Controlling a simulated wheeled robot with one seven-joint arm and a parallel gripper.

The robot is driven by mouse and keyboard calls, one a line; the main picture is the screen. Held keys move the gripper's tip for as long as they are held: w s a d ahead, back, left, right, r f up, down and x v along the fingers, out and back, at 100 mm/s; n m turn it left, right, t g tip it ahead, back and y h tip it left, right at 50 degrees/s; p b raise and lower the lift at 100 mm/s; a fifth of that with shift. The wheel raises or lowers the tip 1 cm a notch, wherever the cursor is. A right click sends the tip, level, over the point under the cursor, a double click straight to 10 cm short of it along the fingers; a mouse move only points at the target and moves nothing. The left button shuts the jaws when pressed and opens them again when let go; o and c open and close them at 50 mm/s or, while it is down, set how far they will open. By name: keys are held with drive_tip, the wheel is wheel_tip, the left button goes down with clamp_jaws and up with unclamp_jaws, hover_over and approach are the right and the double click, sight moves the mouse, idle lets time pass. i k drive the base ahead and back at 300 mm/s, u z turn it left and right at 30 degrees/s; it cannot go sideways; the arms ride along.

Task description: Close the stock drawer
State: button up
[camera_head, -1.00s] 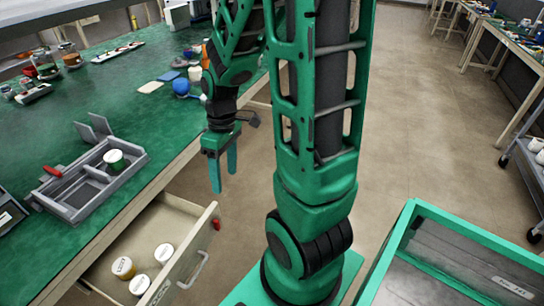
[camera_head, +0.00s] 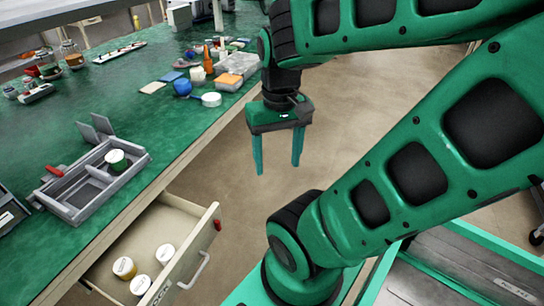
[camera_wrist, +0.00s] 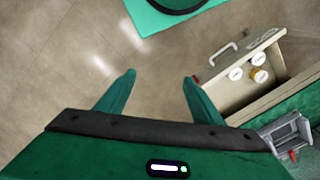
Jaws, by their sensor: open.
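The stock drawer (camera_head: 207,241) is pulled out from under the green bench, in the lower left of the head view. It holds a few white-lidded and amber jars, and its front has a pale bar handle (camera_head: 194,271). In the wrist view the drawer (camera_wrist: 243,105) is at the right, with its handle (camera_wrist: 222,54) on the far side. My gripper (camera_head: 278,168) is open and empty, fingers down, over the floor beyond the drawer and to its right in the head view. It touches nothing. In the wrist view its fingers (camera_wrist: 158,80) are spread above bare floor.
The green bench top (camera_head: 150,120) bears a grey divided tray (camera_head: 92,182) with a white-lidded jar, above the drawer. A small red piece (camera_head: 217,225) is on the drawer front's corner. A green-framed cart (camera_head: 465,270) stands at the lower right. Floor beside the drawer is clear.

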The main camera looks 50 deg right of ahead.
sight(188, 227)
drive_tip(key=z, duration=0.65)
drive_tip(key=k, duration=1.55)
drive_tip(key=u, duration=0.6)
drive_tip(key=i, duration=1)
